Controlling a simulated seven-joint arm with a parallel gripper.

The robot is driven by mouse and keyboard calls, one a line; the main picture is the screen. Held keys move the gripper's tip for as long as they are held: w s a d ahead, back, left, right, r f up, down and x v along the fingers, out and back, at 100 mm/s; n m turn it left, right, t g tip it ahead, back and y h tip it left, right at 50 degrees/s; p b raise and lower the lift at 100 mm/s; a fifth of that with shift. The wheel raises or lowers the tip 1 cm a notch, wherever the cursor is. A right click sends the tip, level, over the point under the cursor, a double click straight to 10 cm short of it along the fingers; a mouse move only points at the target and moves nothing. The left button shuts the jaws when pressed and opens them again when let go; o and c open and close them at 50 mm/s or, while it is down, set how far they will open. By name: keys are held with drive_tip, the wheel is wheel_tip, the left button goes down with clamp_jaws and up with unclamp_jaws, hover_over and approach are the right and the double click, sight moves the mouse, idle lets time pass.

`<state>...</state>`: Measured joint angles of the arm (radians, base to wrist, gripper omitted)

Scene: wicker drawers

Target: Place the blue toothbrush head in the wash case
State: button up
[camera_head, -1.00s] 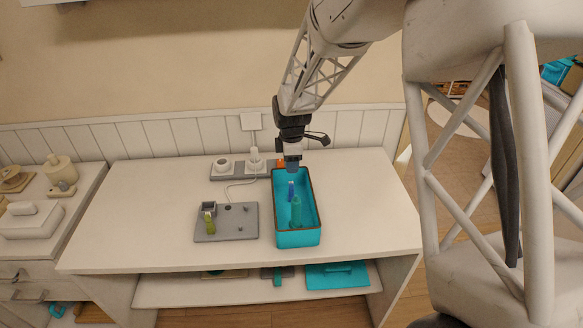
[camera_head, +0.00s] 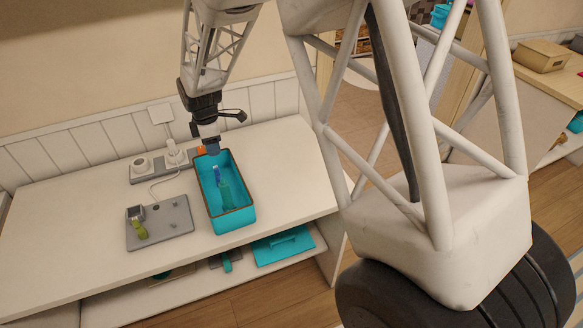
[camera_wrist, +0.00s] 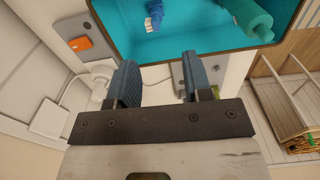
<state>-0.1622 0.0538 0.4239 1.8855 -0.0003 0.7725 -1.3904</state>
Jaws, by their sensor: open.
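The wash case (camera_head: 232,222) is an open teal box with a brown rim on the white table; it fills the top of the wrist view (camera_wrist: 197,38). The blue toothbrush head (camera_head: 217,173) is inside it, toward the far end; in the wrist view it appears as a small blue piece with white bristles (camera_wrist: 153,15). A teal-green bottle-like item (camera_head: 226,192) lies beside it in the case. My gripper (camera_head: 213,151) is at the case's far end; in the wrist view its two fingers (camera_wrist: 157,75) are apart with nothing between them, clear of the toothbrush head.
A grey stand (camera_head: 160,226) with a green-handled item is left of the case. A power strip (camera_head: 150,168) with a plugged-in white cord and an orange switch (camera_head: 201,150) is behind. A lower shelf holds a teal tray (camera_head: 284,246). The table's right side is clear.

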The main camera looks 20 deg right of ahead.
drive_tip(key=s+d+r+m+t, duration=0.1)
drive_tip(key=s+d+r+m, duration=0.25)
drive_tip(key=s+r, duration=0.4)
drive_tip(key=s+d+r+m, duration=0.3)
drive_tip(key=s+r+m, duration=0.2)
drive_tip(key=s, duration=0.5)
drive_tip(key=s+d+r+m+t, duration=0.1)
drive_tip(key=s+d+r+m, duration=0.25)
drive_tip(key=s+r, duration=0.4)
drive_tip(key=s+d+f+m, duration=0.1)
drive_tip(key=s+m, duration=0.5)
drive_tip(key=s, duration=0.7)
drive_tip(key=shift+s+d+f+t, duration=0.15)
drive_tip(key=shift+s+d+t, duration=0.15)
drive_tip(key=shift+s, duration=0.05)
